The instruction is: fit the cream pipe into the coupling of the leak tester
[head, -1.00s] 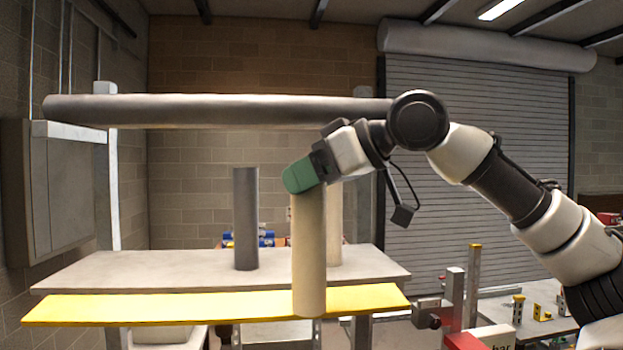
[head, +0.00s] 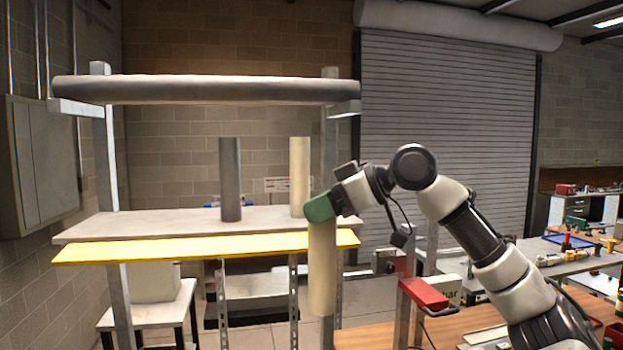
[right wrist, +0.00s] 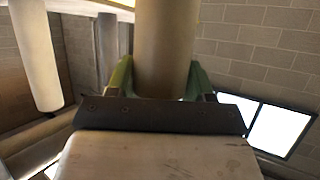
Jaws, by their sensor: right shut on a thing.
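My right gripper (head: 319,210), with green fingers, is shut on the upper end of a cream pipe (head: 322,272). The pipe hangs upright in front of the right end of the rack's yellow shelf edge. In the right wrist view the pipe (right wrist: 165,45) stands between the two green fingers. The leak tester (head: 425,293) appears to be the red unit with an upright post and a "bar" label, right of the pipe. A grey fitting (head: 383,262) on its left side looks like the coupling; its opening cannot be made out. The pipe is apart from it. My left gripper is out of view.
Another cream pipe (head: 299,178) and a dark grey pipe (head: 230,180) stand on the rack's shelf (head: 150,222). A long grey roll (head: 200,89) lies across the rack's top. A wooden table (head: 365,337) is at front right. Further benches with tools are at right.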

